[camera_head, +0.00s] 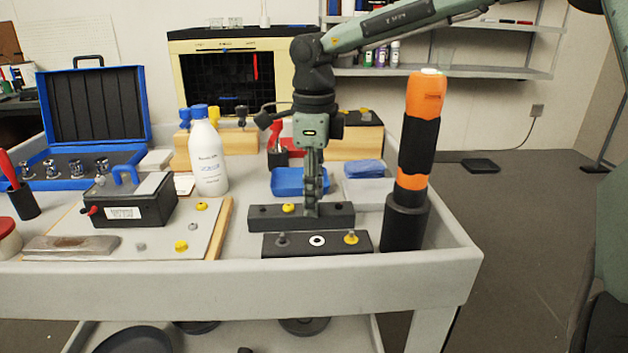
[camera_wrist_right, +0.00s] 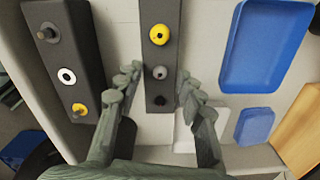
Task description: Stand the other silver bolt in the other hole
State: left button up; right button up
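My right gripper (camera_head: 313,203) points down over the rear black block (camera_head: 335,216). In the right wrist view its open fingers (camera_wrist_right: 160,82) lie on either side of that block, with a silver bolt (camera_wrist_right: 160,72) upright between them, not visibly gripped. The block also bears a yellow bolt (camera_wrist_right: 159,34) and a dark round spot, likely a hole (camera_wrist_right: 158,100). The front black block (camera_head: 300,250) bears a grey bolt (camera_head: 282,239), a white ring with a dark centre (camera_head: 317,241) and a yellow bolt (camera_head: 351,238). The gripper hides the rear silver bolt in the head view. My left gripper is not in view.
A tall orange-black cylinder (camera_head: 418,130) stands right of the blocks. A white bottle (camera_head: 208,155), a black box (camera_head: 128,203) and a board (camera_head: 160,235) with loose yellow and grey pieces are left. Blue trays (camera_head: 290,182) lie behind. The cart has a raised rim (camera_head: 250,272).

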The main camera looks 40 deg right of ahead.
jog(key=shift+c, duration=0.6)
grip_shut()
jog(key=shift+r, duration=0.25)
jog(key=shift+r+p, duration=0.7)
jog(key=shift+r, duration=0.75)
jog(key=shift+r+p, duration=1)
jog(key=shift+r, duration=0.95)
